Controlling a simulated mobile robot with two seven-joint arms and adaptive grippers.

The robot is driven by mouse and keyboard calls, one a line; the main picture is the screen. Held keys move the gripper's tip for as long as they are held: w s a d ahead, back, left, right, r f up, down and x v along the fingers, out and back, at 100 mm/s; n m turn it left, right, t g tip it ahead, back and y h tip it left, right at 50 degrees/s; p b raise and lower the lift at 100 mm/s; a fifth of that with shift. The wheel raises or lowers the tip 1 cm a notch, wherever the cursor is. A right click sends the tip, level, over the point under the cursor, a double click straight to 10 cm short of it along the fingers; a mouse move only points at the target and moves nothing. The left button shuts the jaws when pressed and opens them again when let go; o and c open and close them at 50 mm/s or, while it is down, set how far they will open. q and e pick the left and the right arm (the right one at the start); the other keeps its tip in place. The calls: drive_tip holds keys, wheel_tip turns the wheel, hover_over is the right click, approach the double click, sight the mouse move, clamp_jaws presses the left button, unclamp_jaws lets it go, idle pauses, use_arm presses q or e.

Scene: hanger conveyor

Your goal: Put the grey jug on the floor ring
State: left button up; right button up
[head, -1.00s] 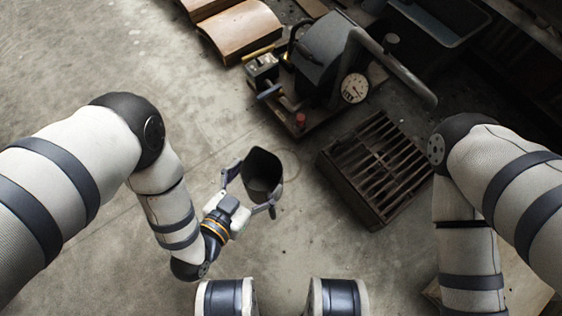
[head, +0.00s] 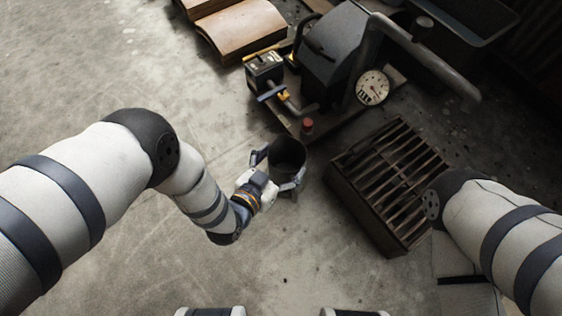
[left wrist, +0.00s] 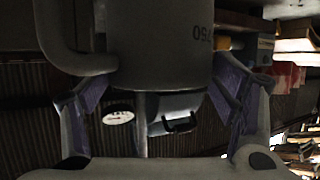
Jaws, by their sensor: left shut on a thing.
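The grey jug (head: 288,157) is in the middle of the head view, its dark open mouth facing up to the camera. My left gripper (head: 279,170) is shut around its sides, one finger on each side. In the left wrist view the jug (left wrist: 165,45) fills the top middle, its handle at the left and dark printed figures at the right. My left gripper's (left wrist: 155,92) purple pads flank it there. The floor ring does not show clearly; the jug and gripper cover that floor. Whether the jug touches the floor I cannot tell. My right gripper is out of view.
A slatted dark metal crate (head: 388,185) stands right of the jug. Behind the jug is a machine with a round dial (head: 373,87) and a red knob (head: 307,126). Curved brown pieces (head: 241,30) lie at the top. The floor to the left is clear.

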use_arm(q)
drive_tip(key=o, duration=1.6)
drive_tip(key=p+v, duration=0.5)
drive_tip(key=v, duration=0.7)
drive_tip(key=shift+r, duration=0.15)
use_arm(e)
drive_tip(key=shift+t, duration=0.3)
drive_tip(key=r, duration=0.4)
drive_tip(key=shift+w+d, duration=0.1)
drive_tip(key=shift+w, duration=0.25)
